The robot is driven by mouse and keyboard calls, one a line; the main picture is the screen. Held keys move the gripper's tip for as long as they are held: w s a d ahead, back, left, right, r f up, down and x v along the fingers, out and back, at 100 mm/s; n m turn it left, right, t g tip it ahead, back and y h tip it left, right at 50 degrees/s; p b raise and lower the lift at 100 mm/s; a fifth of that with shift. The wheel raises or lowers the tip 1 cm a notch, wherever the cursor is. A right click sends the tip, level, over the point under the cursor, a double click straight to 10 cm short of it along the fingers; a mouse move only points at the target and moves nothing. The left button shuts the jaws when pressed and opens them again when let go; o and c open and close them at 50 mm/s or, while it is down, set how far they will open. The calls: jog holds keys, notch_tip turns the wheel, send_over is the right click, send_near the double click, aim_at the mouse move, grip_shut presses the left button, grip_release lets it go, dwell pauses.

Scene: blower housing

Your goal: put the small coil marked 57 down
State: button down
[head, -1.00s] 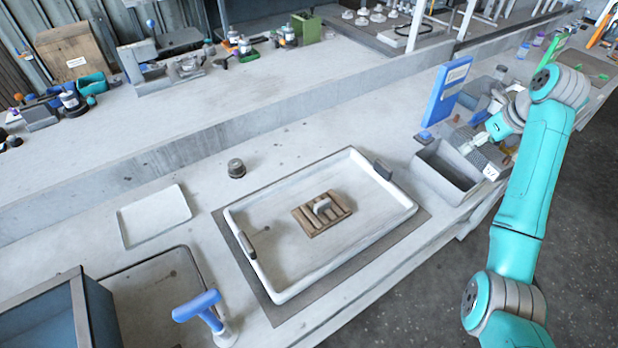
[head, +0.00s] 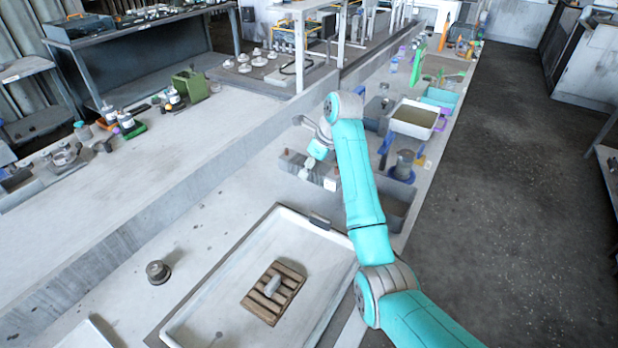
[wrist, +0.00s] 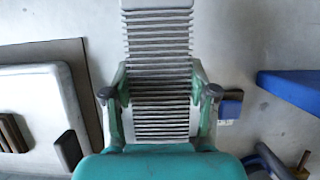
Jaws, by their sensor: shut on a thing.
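My gripper (head: 318,152) is shut on a long grey ribbed block (head: 300,168), which I take to be the small coil. In the wrist view the coil (wrist: 158,50) lies between the two fingers of my gripper (wrist: 160,95), with its ribs running crosswise and its far end toward the top edge. In the head view the coil is over the pale bench, beyond the white tray and left of the grey bin (head: 398,205). I cannot tell whether its underside touches the bench. The mark 57 cannot be read.
The white tray (head: 225,262) holds a slatted wooden block (head: 262,307) with a grey piece on it. A small dark round part (head: 157,272) stands left of the tray. A cylinder on a blue base (head: 403,167) and a tub (head: 414,118) stand to the right. Bench left of the coil is clear.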

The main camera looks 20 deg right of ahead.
aim_at(311, 176)
jog(key=shift+f, duration=1.85)
jog(key=shift+c, duration=1.6)
grip_release()
jog(key=shift+d+f, duration=0.1)
jog(key=shift+f, duration=0.05)
